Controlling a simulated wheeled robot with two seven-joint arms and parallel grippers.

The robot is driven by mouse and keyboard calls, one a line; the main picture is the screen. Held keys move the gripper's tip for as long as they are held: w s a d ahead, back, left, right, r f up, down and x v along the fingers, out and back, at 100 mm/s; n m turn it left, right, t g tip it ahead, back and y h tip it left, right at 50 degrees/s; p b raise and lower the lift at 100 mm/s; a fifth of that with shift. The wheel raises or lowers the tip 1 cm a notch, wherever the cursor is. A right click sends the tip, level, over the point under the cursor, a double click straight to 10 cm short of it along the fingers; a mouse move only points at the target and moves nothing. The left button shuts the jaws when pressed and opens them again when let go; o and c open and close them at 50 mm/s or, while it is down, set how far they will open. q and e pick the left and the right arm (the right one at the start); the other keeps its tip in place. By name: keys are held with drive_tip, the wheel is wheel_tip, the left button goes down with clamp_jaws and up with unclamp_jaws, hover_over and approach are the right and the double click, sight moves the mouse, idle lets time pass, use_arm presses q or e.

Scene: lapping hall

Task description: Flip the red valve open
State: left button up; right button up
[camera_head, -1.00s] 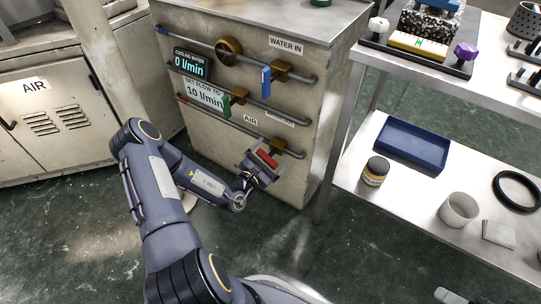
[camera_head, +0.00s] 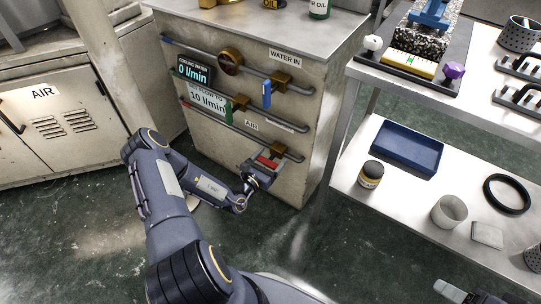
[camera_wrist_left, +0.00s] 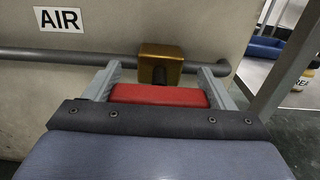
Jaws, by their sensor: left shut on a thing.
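The red valve handle (camera_head: 267,162) is on the lowest pipe of the beige cabinet, beside its brass valve body (camera_head: 279,150). In the left wrist view the red handle (camera_wrist_left: 160,95) lies level between the two grey fingers, just in front of the brass body (camera_wrist_left: 160,65). My left gripper (camera_head: 262,167) is shut on the red handle, and its fingers partly cover the handle in the head view. Part of my right gripper (camera_head: 468,293) shows at the bottom right edge; its jaws cannot be made out.
Above are a blue-handled valve (camera_head: 267,94) and a green-handled valve (camera_head: 228,108). The cooling water display (camera_head: 192,69) reads 0 l/min. A metal shelf unit (camera_head: 350,180) stands close at right, with a blue tray (camera_head: 408,146) and a jar (camera_head: 371,174). Open floor lies in front.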

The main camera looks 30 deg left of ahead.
sight(265, 165)
use_arm(q)
drive_tip(key=o, duration=1)
drive_tip(key=shift+s, duration=0.1)
drive_tip(key=shift+s, duration=0.4)
drive_tip(key=s, duration=0.2)
drive_tip(key=s+p, duration=0.1)
drive_tip(key=s, duration=0.1)
drive_tip(key=s+p, duration=0.1)
drive_tip(key=s, duration=0.2)
drive_tip(key=shift+a, duration=0.3)
drive_tip(key=shift+w, duration=0.1)
